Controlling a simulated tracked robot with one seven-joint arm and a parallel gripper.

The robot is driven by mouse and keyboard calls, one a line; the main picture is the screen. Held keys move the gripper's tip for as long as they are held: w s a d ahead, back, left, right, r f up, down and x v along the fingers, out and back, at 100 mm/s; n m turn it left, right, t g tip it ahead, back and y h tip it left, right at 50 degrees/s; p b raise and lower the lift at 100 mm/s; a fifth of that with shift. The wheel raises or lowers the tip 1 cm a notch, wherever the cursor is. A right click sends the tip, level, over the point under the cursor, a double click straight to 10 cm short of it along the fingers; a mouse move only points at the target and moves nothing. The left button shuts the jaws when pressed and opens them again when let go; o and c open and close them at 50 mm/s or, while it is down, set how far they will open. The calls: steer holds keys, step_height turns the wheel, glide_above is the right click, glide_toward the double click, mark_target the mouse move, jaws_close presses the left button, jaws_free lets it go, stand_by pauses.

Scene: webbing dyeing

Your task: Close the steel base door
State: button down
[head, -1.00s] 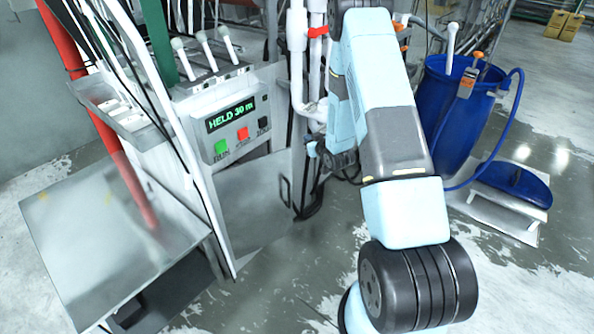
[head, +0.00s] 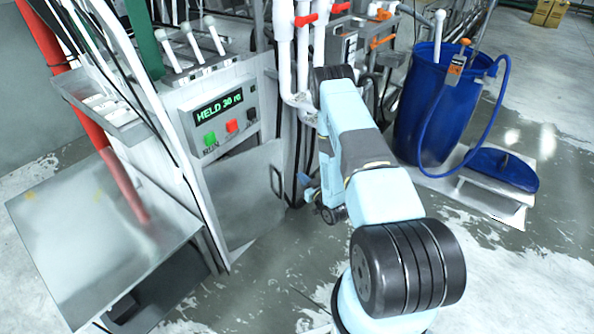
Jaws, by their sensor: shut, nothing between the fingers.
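The steel base door (head: 238,196) is a plain grey panel low under the control box in the head view. Its dark bar handle (head: 277,181) is at its right edge. I cannot tell how far the door stands from its frame. My gripper (head: 308,189) is low, just right of the handle. It looks shut and empty, and is partly hidden by my arm. A small gap shows between it and the handle, but depth is hard to judge.
The control box (head: 222,118) has a lit display and buttons. A steel table (head: 100,240) and red pipe (head: 120,185) stand at left. White pipes (head: 284,60) rise behind my arm. A blue barrel (head: 430,110) stands at right. Wet floor (head: 270,280) in front is clear.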

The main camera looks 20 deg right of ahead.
steer(key=x, duration=1.3)
steer(key=shift+w, duration=0.1)
